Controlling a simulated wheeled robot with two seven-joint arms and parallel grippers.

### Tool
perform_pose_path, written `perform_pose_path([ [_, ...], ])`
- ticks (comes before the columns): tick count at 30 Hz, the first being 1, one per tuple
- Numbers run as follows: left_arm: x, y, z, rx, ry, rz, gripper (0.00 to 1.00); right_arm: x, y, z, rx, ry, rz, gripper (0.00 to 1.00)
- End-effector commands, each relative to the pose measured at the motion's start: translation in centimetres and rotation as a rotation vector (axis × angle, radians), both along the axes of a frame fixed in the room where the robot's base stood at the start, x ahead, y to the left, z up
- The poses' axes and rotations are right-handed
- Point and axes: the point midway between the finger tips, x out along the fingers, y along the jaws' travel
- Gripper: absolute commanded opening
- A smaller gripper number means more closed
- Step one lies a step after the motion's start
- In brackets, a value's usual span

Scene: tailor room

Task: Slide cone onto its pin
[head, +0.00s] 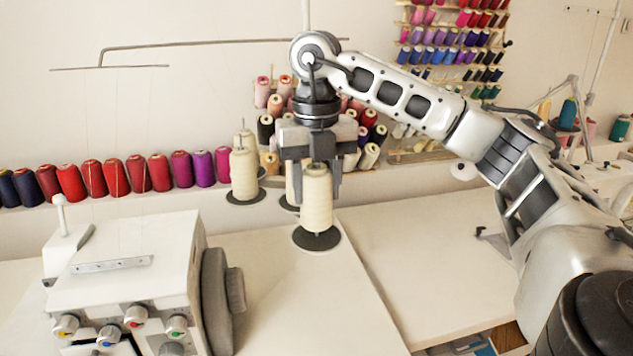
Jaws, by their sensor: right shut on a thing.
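My right gripper (317,172) points down and is shut on the top of a cream thread cone (317,203). The cone is upright, directly above a dark round base (316,238). A short bit of pin shows between the cone's lower end and the base, so the cone seems to be around the pin but not down on the base. Another cream cone (244,175) stands on its own dark disc to the left, and a further one is partly hidden behind the gripper. My left gripper is not in view.
A white sewing machine (140,270) with coloured knobs stands at the front left. A row of red, purple and blue thread cones (137,174) lines the back ledge. A thread rack (455,40) hangs on the wall. The white table (420,260) at right is mostly clear.

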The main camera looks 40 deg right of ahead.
Motion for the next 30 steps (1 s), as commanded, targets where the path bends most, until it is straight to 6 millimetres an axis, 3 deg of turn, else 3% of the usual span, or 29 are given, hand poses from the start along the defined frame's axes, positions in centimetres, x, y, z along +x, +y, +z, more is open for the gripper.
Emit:
perform_pose_path([
  [28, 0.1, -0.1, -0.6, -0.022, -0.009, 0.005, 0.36, -0.1, 0.0, -2.6, -0.002, 0.011, 0.002, 0.17],
  [29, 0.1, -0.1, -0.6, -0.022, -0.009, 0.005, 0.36, -0.1, 0.0, -2.6, -0.002, 0.011, 0.003, 0.51],
  [30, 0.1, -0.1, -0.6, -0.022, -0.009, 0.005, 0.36, -0.1, 0.0, -2.6, -0.001, 0.012, 0.003, 0.62],
])
